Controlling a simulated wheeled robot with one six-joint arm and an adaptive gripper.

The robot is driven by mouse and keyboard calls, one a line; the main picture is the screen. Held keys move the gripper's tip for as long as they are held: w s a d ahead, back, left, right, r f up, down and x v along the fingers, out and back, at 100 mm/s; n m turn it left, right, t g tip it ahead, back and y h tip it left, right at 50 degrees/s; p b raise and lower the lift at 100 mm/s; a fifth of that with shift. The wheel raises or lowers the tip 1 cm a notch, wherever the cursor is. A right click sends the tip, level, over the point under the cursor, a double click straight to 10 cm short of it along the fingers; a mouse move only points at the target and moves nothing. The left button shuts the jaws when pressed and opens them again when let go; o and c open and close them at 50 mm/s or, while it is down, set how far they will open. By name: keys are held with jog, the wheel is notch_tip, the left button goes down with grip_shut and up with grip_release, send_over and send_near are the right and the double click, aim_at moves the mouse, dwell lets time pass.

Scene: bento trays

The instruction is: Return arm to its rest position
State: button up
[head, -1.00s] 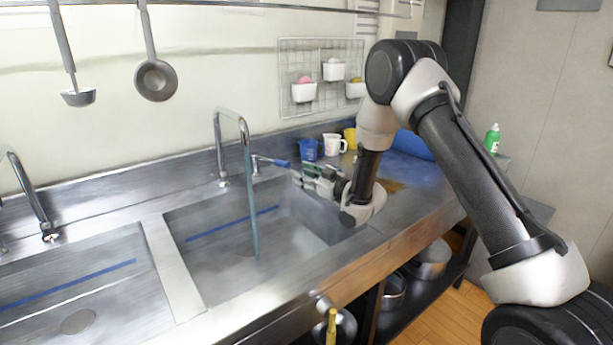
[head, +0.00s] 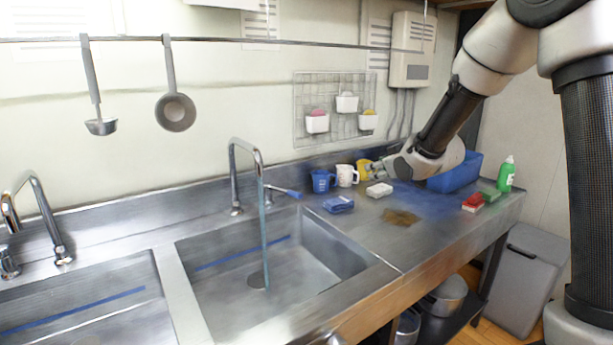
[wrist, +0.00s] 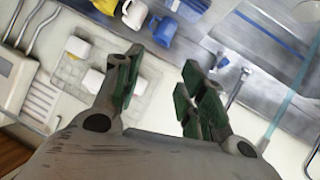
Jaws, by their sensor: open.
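My gripper (head: 377,170) is raised above the back of the counter in the head view, in front of the yellow cup and near the wall. In the wrist view its two green-padded fingers (wrist: 160,92) are spread apart with nothing between them. My arm is bent and comes in from the upper right of the head view. The gripper partly hides the yellow cup (head: 363,167).
Water runs from the faucet (head: 236,178) into the sink.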

jog(key=s+d+r+m+g+h, duration=0.25)
jog(key=s+d, duration=0.35)
jog(key=s, duration=0.4)
jog(key=s+d+r+m+g+h, duration=0.15)
jog(key=s+d+r, duration=0.25)
jog(key=s+d, duration=0.5)
jog(key=s+f+m+g, duration=0.2)
jog(key=s+m+g, duration=0.1)
jog(key=s, duration=2)
jog(key=shift+a+f+g, duration=0.15)
jog(key=shift+f+g, duration=0.1)
jog(key=shift+g, duration=0.15)
